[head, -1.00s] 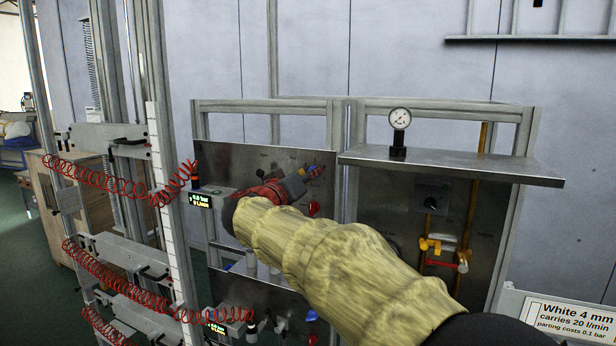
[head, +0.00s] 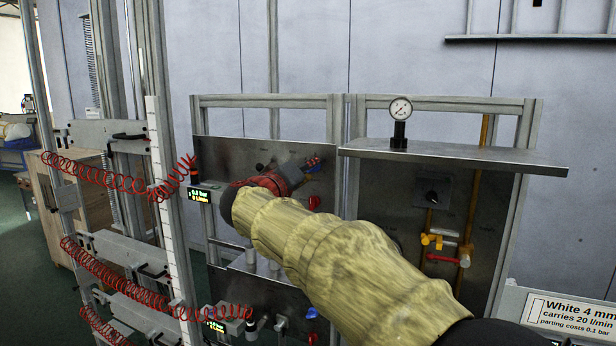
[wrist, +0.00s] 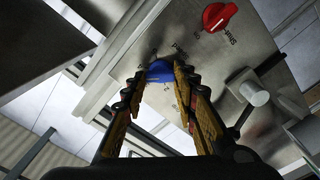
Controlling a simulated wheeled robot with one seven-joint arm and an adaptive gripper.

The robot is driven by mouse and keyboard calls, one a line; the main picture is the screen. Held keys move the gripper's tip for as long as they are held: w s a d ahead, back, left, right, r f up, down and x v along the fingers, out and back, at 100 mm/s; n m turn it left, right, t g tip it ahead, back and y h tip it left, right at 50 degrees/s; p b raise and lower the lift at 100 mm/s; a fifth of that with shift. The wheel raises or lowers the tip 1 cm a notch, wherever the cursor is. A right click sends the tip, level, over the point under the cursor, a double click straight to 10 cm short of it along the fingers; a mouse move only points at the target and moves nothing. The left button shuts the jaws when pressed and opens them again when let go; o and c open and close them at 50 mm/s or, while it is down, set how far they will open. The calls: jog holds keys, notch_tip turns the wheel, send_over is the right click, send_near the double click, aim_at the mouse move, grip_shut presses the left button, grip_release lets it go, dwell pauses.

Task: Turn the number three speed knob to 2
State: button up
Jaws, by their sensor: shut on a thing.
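A blue knob (wrist: 158,72) on a metal panel sits between the fingertips of my gripper (wrist: 163,78) in the wrist view. The yellow-brown fingers are shut on it from both sides and cover part of it. Printed marks lie around the knob, but its setting is not readable. In the head view my gripper (head: 314,162) is at the upper right of the left panel (head: 225,152), with only a little blue showing there. I cannot read a number three label.
Another blue knob (head: 311,313) is lower down. A shelf with a gauge (head: 401,108) juts out at right. Coiled red hoses (head: 95,173) hang at left.

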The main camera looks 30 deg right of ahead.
jog(key=shift+w+f+n+p, duration=0.15)
jog(key=shift+n+p, duration=0.55)
jog(key=shift+n, duration=4.45)
jog(key=shift+s+f+n+p, duration=0.1)
jog(key=shift+n+p, duration=0.6)
jog(key=shift+n, duration=4.45)
jog(key=o, duration=1.2)
jog(key=shift+c, duration=0.2)
jog(key=shift+a, duration=0.1)
jog(key=shift+r, duration=0.1)
jog(key=v, duration=1.2)
